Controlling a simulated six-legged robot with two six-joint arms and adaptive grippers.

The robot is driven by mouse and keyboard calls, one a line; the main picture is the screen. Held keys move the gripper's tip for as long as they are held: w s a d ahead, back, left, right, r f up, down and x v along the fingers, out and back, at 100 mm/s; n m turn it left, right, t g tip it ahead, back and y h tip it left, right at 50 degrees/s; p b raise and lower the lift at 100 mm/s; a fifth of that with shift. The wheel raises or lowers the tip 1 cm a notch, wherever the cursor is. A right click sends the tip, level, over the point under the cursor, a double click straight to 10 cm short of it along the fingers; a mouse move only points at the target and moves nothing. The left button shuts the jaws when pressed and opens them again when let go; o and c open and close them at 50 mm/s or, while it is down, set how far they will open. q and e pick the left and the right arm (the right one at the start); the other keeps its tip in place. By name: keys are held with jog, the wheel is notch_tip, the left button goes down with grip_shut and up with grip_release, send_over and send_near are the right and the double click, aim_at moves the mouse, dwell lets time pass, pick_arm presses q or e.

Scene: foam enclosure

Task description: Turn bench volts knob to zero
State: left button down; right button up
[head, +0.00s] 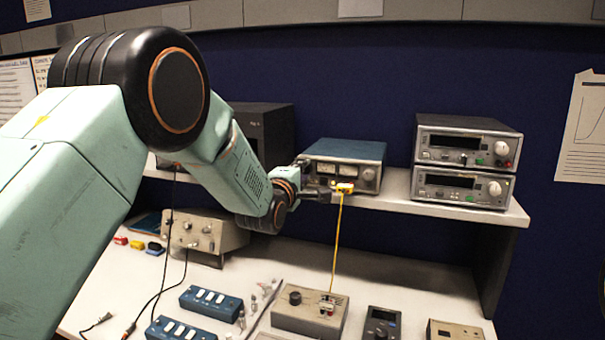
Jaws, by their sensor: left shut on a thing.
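The blue-topped bench supply (346,152) stands on the shelf, with two meters, a yellow plug (345,188) and a grey knob (369,174) at the right of its front. My left gripper (317,184) is at the lower left of this front, its fingers pointing right. It is shut on what seems to be the bench volts knob, which the fingers hide. I cannot read the knob's setting or the meter needles from here. My right gripper is out of view.
A yellow lead (338,240) hangs from the plug to a beige box (308,313) on the bench. Two stacked grey instruments (464,160) stand right on the shelf (440,202). A dark box (268,135) stands behind my arm. Blue switch boxes (208,302) lie below.

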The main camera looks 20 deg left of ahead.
pick_arm(q)
jog(key=shift+r, duration=0.2)
jog(key=c, duration=1.1)
grip_release()
jog(key=shift+a+f, duration=0.1)
jog(key=shift+f, duration=0.05)
jog(key=shift+c, duration=0.2)
jog(key=shift+s, duration=0.2)
jog(key=s, duration=1.1)
jog(key=shift+s+a, duration=0.15)
jog(key=shift+s, duration=0.2)
jog(key=shift+f, duration=0.1)
